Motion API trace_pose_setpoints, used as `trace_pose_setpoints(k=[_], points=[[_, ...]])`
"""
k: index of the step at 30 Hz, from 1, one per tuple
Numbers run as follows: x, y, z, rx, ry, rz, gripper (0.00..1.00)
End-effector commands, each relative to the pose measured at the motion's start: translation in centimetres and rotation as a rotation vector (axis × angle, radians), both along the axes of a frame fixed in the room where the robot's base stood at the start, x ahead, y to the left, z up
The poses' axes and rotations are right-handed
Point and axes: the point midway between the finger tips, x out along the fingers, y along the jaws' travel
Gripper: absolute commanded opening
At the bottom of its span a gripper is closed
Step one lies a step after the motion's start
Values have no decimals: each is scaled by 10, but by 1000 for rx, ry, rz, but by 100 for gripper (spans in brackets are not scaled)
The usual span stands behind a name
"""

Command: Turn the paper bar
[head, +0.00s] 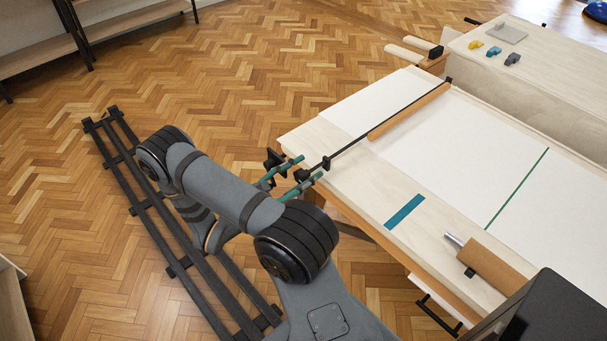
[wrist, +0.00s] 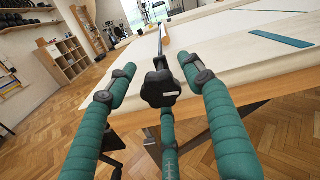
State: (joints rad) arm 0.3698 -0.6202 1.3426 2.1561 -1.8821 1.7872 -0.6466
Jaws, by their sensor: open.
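The paper bar (head: 385,126) is a thin black rod with a wooden strip, lying across white paper on the table. A dark lobed knob (wrist: 160,88) is at its near end, over the table's edge; the knob also shows in the head view (head: 326,163). My gripper (head: 307,169) has teal padded fingers and is open at this end of the bar. In the wrist view, my gripper (wrist: 157,72) has one finger left of the knob, one right and one below. I cannot tell whether any finger touches it.
The table (head: 345,180) bears a blue strip (head: 405,212), a green line (head: 517,188) and a brown roll (head: 490,262). A second bench (head: 560,65) with small coloured pieces stands behind. Open parquet (head: 230,80) lies to the left.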

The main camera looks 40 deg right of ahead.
Motion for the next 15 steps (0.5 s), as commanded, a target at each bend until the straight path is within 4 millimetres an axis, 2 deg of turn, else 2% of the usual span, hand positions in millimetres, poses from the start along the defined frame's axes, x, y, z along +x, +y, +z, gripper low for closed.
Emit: trace_pose_setpoints(k=[5,8,15], points=[[0,1,0,0,0,1,51],[1,9,0,0,0,3,51],[2,56,0,1,-2,6,51]])
